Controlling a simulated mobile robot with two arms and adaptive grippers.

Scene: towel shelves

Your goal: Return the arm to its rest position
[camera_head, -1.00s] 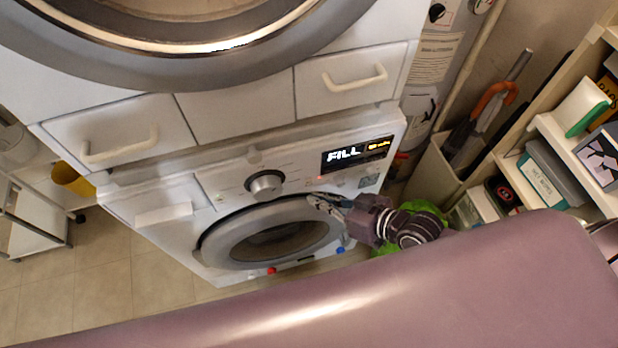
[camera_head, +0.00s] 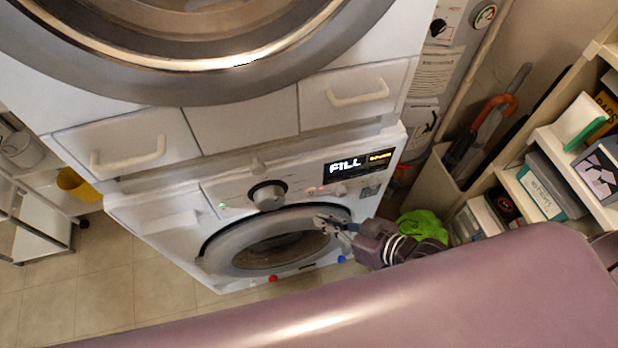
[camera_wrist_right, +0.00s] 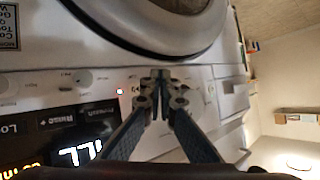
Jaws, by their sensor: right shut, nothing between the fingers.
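My right gripper (camera_head: 332,226) is in front of the lower washing machine (camera_head: 180,210), beside the upper right of its round door (camera_head: 215,246). Its fingers are together and hold nothing. In the right wrist view the fingertips (camera_wrist_right: 160,76) meet in front of the white panel, with the door's grey rim above them. I cannot tell from these views whether the fingertips touch the machine. My left gripper is not in view.
An upper machine with a round door (camera_head: 200,85) and handled drawers (camera_head: 345,90) stands above. Shelves with boxes (camera_head: 545,185) and a bin with umbrellas (camera_head: 465,160) are close on the right. A green cloth (camera_head: 424,224) lies behind my wrist. Tiled floor (camera_head: 100,290) is open at left.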

